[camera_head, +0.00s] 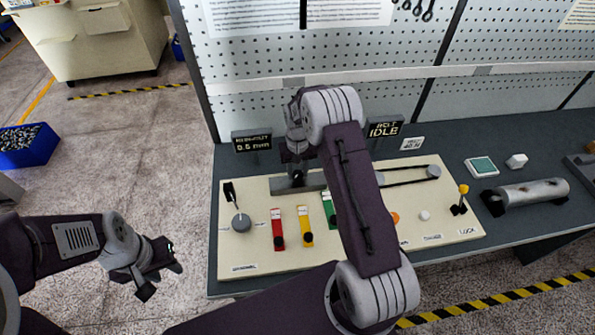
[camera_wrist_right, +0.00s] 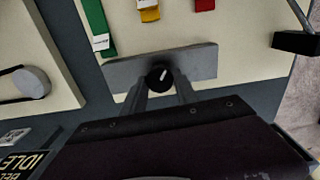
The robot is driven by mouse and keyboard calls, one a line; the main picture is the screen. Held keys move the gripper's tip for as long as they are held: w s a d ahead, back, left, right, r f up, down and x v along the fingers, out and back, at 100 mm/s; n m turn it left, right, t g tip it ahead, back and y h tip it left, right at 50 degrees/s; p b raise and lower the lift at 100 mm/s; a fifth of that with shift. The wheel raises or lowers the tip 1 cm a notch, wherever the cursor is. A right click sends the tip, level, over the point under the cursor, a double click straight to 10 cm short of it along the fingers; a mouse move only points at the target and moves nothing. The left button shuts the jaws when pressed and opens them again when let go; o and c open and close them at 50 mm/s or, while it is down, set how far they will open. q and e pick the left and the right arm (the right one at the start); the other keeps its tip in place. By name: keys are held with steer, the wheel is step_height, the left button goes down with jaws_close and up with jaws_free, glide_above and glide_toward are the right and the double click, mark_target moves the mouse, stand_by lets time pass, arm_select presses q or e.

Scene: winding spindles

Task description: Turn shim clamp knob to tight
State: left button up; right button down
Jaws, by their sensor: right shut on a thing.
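The shim clamp knob (camera_wrist_right: 159,78) is small, round and black with a white pointer line that tilts in the right wrist view. It sits on a grey metal bar (camera_wrist_right: 203,62) on the cream panel, which also shows in the head view (camera_head: 314,181). My right gripper (camera_wrist_right: 161,88) is shut on the knob, one finger on each side. In the head view my right gripper (camera_head: 295,172) reaches down at the bar and hides the knob. My left gripper (camera_head: 162,277) is open and empty, left of the panel and over the floor.
The cream panel (camera_head: 255,258) carries red (camera_head: 278,230), yellow (camera_head: 305,222) and green (camera_head: 328,206) tabs, a grey dial (camera_head: 241,223), and a yellow-tipped lever (camera_head: 463,190). Displays read 0.5 mm (camera_head: 252,142) and IDLE (camera_head: 384,129). A metal cylinder (camera_head: 533,193) lies at right.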

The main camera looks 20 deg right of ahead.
steer(key=m, duration=0.5)
steer(key=shift+m, duration=0.3)
steer(key=m, duration=0.4)
steer(key=shift+m, duration=0.7)
steer(key=c, duration=0.9)
jaws_free()
steer(key=shift+c, duration=0.2)
